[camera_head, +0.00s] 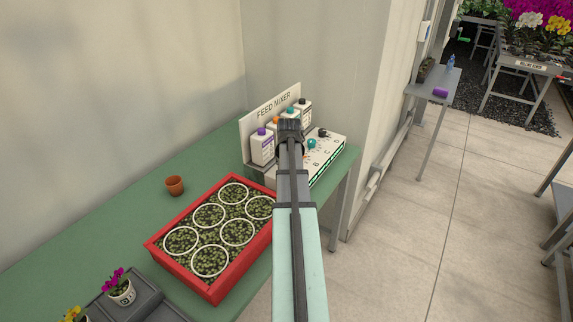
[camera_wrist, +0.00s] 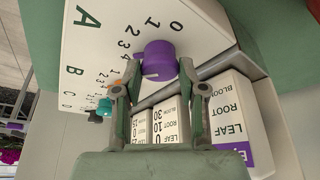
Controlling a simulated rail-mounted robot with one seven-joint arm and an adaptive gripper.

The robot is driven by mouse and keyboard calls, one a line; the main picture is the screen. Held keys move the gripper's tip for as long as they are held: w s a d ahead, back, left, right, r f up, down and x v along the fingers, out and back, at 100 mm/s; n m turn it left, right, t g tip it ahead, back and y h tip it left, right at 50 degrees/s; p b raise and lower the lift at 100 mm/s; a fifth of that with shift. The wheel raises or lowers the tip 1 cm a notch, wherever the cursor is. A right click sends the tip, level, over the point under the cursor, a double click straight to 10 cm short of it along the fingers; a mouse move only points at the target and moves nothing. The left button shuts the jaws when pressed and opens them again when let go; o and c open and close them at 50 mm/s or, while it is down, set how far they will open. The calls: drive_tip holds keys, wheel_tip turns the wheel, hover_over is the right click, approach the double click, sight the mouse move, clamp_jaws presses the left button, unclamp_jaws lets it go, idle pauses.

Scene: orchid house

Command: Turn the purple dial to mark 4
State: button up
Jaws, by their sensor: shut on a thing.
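The purple dial (camera_wrist: 160,58) sits on the white mixer panel (camera_wrist: 95,45) beside the letter A in the wrist view. Numbers from 0 to 4 curve around its upper and left side. My gripper (camera_wrist: 158,68) is shut on the dial, one finger on each side. In the head view my gripper (camera_head: 290,130) is over the feed mixer (camera_head: 270,108), and my arm hides the purple dial there.
Bottles (camera_head: 262,150) stand along the mixer's back, close to my gripper. A teal dial (camera_head: 311,144) and a black dial (camera_head: 323,132) are on the same panel.

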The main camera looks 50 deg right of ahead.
drive_tip(key=o, duration=1.1)
drive_tip(key=v, duration=1.2)
drive_tip(key=shift+d+f, duration=0.1)
drive_tip(key=x, duration=1.2)
